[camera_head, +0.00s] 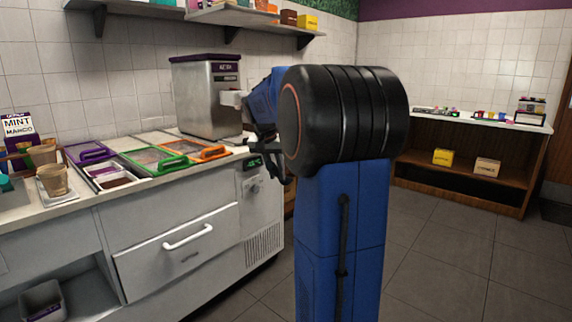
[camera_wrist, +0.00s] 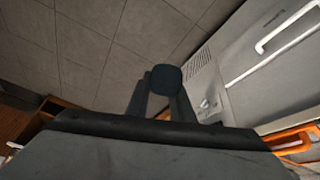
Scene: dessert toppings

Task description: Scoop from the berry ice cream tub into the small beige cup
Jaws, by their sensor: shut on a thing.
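My gripper (camera_head: 264,147) is over the floor side of the counter's right end, partly hidden by my arm. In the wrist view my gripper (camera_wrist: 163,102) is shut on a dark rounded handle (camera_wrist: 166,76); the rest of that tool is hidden. A beige cup (camera_head: 54,182) stands upright at the counter's left, far from my gripper. Another tan cup (camera_head: 42,154) is behind it. An open tub (camera_head: 116,182) with brownish contents is sunk in the counter, right of the cups. I cannot tell which tub is berry.
Purple (camera_head: 92,153), green (camera_head: 160,160) and orange (camera_head: 208,153) framed lids lie along the counter. A steel dispenser (camera_head: 207,97) stands behind. A drawer handle (camera_head: 201,237) juts from the counter front. Grey floor is open at right, before a wooden shelf unit (camera_head: 465,175).

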